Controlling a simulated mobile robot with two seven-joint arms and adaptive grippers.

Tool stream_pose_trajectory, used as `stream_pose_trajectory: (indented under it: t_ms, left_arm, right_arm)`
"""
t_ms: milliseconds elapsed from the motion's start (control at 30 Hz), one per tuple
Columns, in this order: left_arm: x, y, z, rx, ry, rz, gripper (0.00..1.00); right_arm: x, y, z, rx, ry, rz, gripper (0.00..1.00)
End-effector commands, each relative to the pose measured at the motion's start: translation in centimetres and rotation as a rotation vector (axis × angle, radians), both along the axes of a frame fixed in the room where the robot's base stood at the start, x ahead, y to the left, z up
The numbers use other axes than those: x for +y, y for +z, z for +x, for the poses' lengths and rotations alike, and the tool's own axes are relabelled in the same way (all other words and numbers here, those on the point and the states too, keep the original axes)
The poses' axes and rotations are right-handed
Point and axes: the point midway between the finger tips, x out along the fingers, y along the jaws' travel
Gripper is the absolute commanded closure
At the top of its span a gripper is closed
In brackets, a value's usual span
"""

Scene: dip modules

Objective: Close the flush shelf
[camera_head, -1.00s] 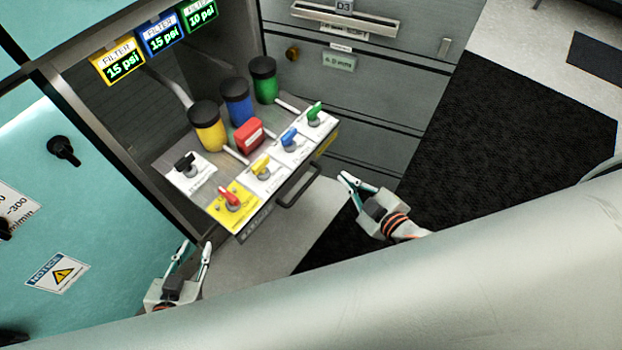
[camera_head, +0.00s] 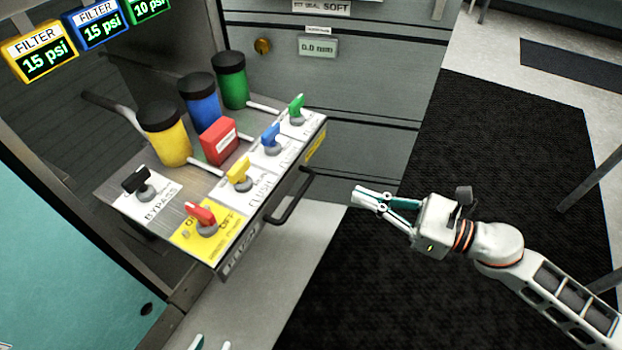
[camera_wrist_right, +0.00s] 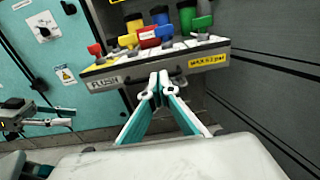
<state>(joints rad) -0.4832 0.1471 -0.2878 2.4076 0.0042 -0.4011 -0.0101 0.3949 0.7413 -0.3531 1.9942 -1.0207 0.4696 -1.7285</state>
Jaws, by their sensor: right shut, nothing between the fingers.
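The flush shelf (camera_head: 232,258) is pulled out of its cabinet bay, with its FLUSH front label and black bar handle (camera_head: 285,212) facing me. In the right wrist view the shelf front (camera_wrist_right: 150,68) lies straight beyond the fingers. My right gripper (camera_head: 360,196) is shut and empty, to the right of the handle and apart from it in the head view. The fingers (camera_wrist_right: 157,85) overlap the shelf front in the wrist view; contact cannot be told. My left gripper (camera_head: 210,344) shows only its spread fingertips at the bottom edge; it also appears at left in the wrist view (camera_wrist_right: 70,117).
The shelf carries yellow, blue and green canisters (camera_head: 200,100), a red box (camera_head: 219,142) and several coloured valve knobs. Grey drawers (camera_head: 370,110) stand to the right of the bay. A teal panel (camera_head: 60,270) is at left. Dark floor matting (camera_head: 480,150) is clear at right.

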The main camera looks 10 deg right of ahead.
Motion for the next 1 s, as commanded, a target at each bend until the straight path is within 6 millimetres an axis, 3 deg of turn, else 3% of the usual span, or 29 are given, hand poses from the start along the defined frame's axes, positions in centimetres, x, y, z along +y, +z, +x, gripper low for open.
stream_pose_trajectory:
  t_ms: [267,700,1000]
  left_arm:
    - [0.2,0.2,0.1,-0.004,-0.001,0.01,0.72]
    - [0.8,-0.2,-0.2,0.006,-0.005,0.037,0.72]
    - [0.8,-0.3,-0.2,0.007,-0.006,0.039,0.72]
  right_arm:
    - [2.3,0.6,1.8,-0.019,0.005,-0.008,1.0]
    - [9.0,0.5,6.7,-0.014,0.002,-0.005,1.0]
    - [11.1,0.2,8.2,-0.01,0.001,-0.006,1.0]
